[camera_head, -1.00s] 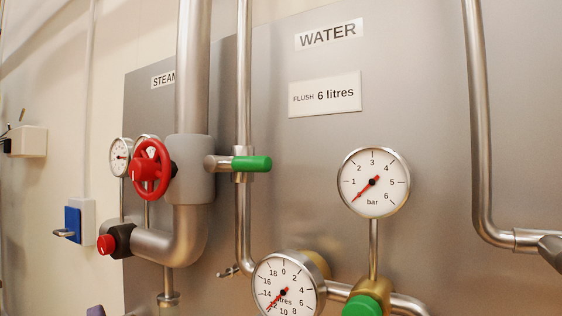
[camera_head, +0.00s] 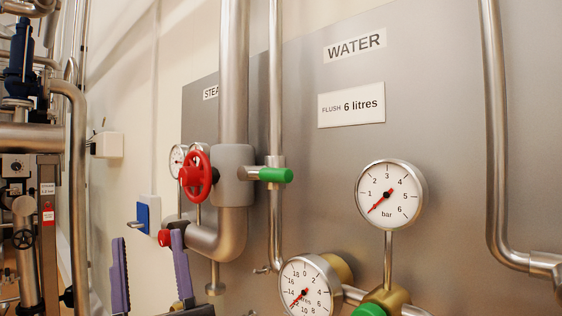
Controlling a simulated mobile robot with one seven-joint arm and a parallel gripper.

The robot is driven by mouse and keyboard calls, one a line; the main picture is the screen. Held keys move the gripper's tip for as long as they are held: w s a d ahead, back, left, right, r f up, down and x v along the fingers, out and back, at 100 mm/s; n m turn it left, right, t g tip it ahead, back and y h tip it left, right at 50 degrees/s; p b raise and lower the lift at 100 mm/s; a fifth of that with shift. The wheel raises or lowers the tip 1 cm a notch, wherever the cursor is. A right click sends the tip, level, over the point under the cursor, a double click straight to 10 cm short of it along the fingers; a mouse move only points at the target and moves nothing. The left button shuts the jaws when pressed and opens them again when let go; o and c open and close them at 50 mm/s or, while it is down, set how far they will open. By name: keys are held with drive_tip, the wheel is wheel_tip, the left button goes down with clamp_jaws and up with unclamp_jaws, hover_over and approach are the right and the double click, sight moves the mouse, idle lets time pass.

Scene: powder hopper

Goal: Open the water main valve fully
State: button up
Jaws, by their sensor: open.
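The panel marked WATER (camera_head: 355,44) fills the right half of the view. Another green knob (camera_head: 369,310) shows at the bottom edge by the litres dial (camera_head: 306,288), mostly cut off. The bar gauge (camera_head: 390,195) has its red needle at its low end. The view does not label which one is the water main valve.
A red handwheel (camera_head: 197,175) and a red knob (camera_head: 165,238) stand on the thick steam pipe (camera_head: 233,80), near my right finger. A blue switch (camera_head: 149,214) is on the wall. Pipework (camera_head: 70,140) fills the far left.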

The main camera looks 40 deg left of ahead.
drive_tip(key=w+r+m+t+h+p, duration=0.1)
drive_tip(key=w+r+m+t+h, duration=0.15)
drive_tip(key=m+t+h, duration=0.45)
drive_tip(key=w+r+m+t+h+p, duration=0.15)
drive_tip(key=r+m+t+h, duration=0.25)
drive_tip(key=m+t+h, duration=0.45)
drive_tip(key=m+g+h+p, duration=0.35)
drive_tip(key=m+h, duration=0.45)
drive_tip(key=m, duration=0.8)
approach(272, 176)
drive_tip(key=shift+n+g, duration=0.3)
drive_tip(key=shift+n, duration=0.05)
drive_tip(key=p+x, duration=0.2)
drive_tip(key=x, duration=0.4)
drive_tip(key=p+x, duration=0.2)
drive_tip(key=x, duration=0.4)
drive_tip(key=shift+r, duration=0.25)
drive_tip(key=shift+w+a, duration=0.1)
drive_tip(key=shift+w, duration=0.35)
clamp_jaws()
